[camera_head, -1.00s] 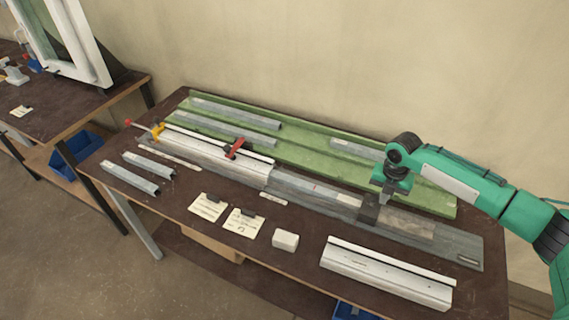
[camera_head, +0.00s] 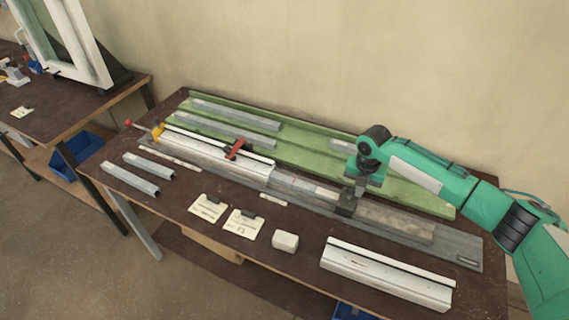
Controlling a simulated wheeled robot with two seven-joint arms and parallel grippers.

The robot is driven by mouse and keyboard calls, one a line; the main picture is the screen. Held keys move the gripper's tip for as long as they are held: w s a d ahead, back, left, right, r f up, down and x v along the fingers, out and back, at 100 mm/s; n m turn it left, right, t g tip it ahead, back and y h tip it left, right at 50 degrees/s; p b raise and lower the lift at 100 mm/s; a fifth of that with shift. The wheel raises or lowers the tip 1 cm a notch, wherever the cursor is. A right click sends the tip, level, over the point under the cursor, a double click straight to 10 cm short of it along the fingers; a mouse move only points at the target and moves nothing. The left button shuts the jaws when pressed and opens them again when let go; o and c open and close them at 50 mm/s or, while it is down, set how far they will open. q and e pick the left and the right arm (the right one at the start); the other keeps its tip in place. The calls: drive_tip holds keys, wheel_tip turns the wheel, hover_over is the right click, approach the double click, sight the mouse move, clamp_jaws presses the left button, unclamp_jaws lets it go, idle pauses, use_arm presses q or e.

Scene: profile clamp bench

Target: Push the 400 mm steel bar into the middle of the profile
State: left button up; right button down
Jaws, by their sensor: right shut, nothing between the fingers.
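The white profile (camera_head: 215,158) lies in the long bench fixture, with a red-handled clamp (camera_head: 236,149) at it. A grey steel bar (camera_head: 305,188) lies in the grey guide channel, in line with the profile; its left end is at or inside the profile's right end, and I cannot tell how far in it reaches. A dark block (camera_head: 345,205) sits in the channel at the bar's right end. My right gripper (camera_head: 360,191) is shut and empty, pointing down just right of the block; contact is hard to tell. My left gripper is not in view.
A green tray (camera_head: 300,151) behind holds several grey bars (camera_head: 236,113). Two short bars (camera_head: 130,178) lie front left. Paper cards (camera_head: 243,223), a white block (camera_head: 285,241) and a loose white profile (camera_head: 385,273) lie in front. The channel (camera_head: 455,250) is free at its right end.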

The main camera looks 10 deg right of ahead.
drive_tip(key=shift+w+a+b, duration=0.1)
drive_tip(key=shift+w+a, duration=0.4)
drive_tip(key=shift+a, duration=0.35)
drive_tip(key=shift+w+a+b, duration=0.15)
drive_tip(key=shift+w+a, duration=0.4)
drive_tip(key=shift+a, duration=0.35)
drive_tip(key=shift+w+a+b, duration=0.1)
drive_tip(key=shift+w+a, duration=0.4)
drive_tip(key=shift+a, duration=0.35)
drive_tip(key=b, duration=0.2)
hover_over(321, 191)
drive_tip(key=shift+d, duration=0.1)
drive_tip(key=shift+w+a+b, duration=0.35)
drive_tip(key=shift+w+a, duration=0.15)
drive_tip(key=shift+a, duration=0.3)
drive_tip(key=shift+w+a+b, duration=0.3)
drive_tip(key=shift+w+a, duration=0.15)
drive_tip(key=shift+a, duration=0.35)
drive_tip(key=shift+w+a+b, duration=0.35)
drive_tip(key=shift+w+a, duration=0.15)
drive_tip(key=shift+a, duration=0.3)
drive_tip(key=shift+w+a+b, duration=0.5)
drive_tip(key=shift+a, duration=0.25)
drive_tip(key=shift+w+a+b, duration=0.5)
drive_tip(key=shift+a, duration=0.25)
drive_tip(key=shift+w+a+b, duration=0.25)
drive_tip(key=shift+a+b, duration=0.1)
drive_tip(key=shift+a, duration=0.1)
